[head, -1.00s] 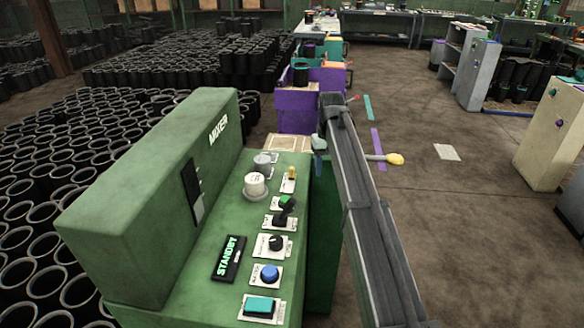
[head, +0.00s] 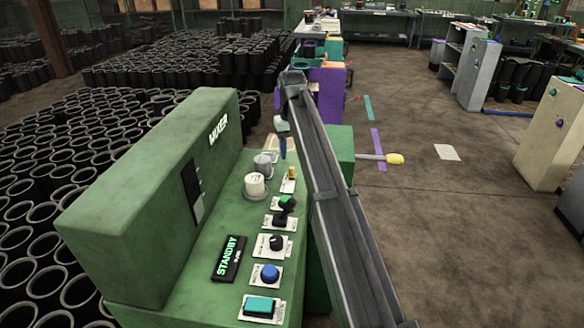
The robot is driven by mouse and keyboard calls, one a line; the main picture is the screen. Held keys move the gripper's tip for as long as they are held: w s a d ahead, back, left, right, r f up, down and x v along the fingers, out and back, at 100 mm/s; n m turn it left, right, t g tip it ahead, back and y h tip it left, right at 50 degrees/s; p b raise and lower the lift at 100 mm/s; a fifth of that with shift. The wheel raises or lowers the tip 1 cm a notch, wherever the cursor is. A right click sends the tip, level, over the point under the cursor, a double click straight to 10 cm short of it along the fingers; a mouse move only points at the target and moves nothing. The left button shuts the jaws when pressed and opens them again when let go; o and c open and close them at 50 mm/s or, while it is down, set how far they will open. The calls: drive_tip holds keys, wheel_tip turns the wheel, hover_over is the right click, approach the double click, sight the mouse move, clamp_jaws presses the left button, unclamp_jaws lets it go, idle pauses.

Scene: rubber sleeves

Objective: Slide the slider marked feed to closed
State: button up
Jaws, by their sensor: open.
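The green mixer console (head: 150,200) stands at lower left. A dark upright slot plate (head: 192,187) with a small raised piece is on its upright face. On the sloping panel (head: 205,290) are a small yellow control (head: 291,173), a green-topped control (head: 287,202) and a black control (head: 280,218). The labels are too small to read, so I cannot tell which control is marked feed.
Also on the panel are a white cap (head: 255,186), a black knob (head: 276,242), a blue button (head: 270,274), a teal button (head: 259,306) and a STANDBY display (head: 229,258). A yellow-ended lever (head: 394,158) sticks out right. Black sleeves (head: 60,205) crowd the left.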

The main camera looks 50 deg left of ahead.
sight(292, 168)
wheel_tip(292, 168, down, 6)
drive_tip(key=shift+f, duration=0.25)
drive_tip(key=shift+c, duration=0.4)
clamp_jaws()
idle(0.4)
